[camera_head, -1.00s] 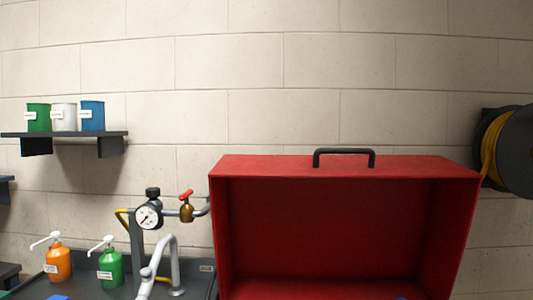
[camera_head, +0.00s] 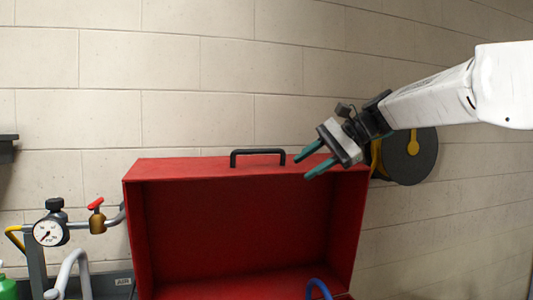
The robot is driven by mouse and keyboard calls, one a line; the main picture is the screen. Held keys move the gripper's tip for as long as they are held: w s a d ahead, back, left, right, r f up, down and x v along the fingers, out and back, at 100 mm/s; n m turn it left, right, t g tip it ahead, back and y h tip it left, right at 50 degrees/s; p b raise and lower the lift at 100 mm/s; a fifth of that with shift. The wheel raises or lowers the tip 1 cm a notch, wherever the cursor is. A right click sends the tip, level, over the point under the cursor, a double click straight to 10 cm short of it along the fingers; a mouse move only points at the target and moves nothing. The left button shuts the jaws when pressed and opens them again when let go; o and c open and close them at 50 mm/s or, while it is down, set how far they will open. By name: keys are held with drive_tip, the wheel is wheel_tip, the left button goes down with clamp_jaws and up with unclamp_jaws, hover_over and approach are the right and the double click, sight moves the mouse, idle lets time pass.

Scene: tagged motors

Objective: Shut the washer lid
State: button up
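The washer lid (camera_head: 245,225) is a red open box shape with its hollow inner side facing me. It stands raised in front of the wall. A black handle (camera_head: 258,153) sits on its top edge. My gripper (camera_head: 306,164) has two teal fingers, spread apart with nothing between them. It is near the lid's upper right part, to the right of the handle, with the fingers pointing left. I cannot tell whether the fingers touch the lid. The washer's basin below is mostly out of view.
A pressure gauge (camera_head: 48,232) and a brass valve with a red lever (camera_head: 97,217) stand left of the lid. A grey tap (camera_head: 72,275) is below them. A blue hose (camera_head: 318,289) shows at the bottom. A hose reel (camera_head: 408,156) hangs on the wall behind my arm.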

sight(266, 152)
drive_tip(key=w+a+r+y, duration=0.1)
drive_tip(key=w, duration=0.2)
drive_tip(key=w+r+y, duration=0.1)
drive_tip(key=w, duration=0.3)
drive_tip(key=w+a+r+m+y, duration=0.1)
drive_tip(key=w, duration=0.2)
drive_tip(key=shift+w+a+r+g+y, duration=0.15)
drive_tip(key=shift+a+r+g+y, duration=0.15)
drive_tip(key=shift+r+g, duration=0.1)
drive_tip(key=x, duration=0.7)
drive_tip(key=shift+a, duration=0.4)
clamp_jaws()
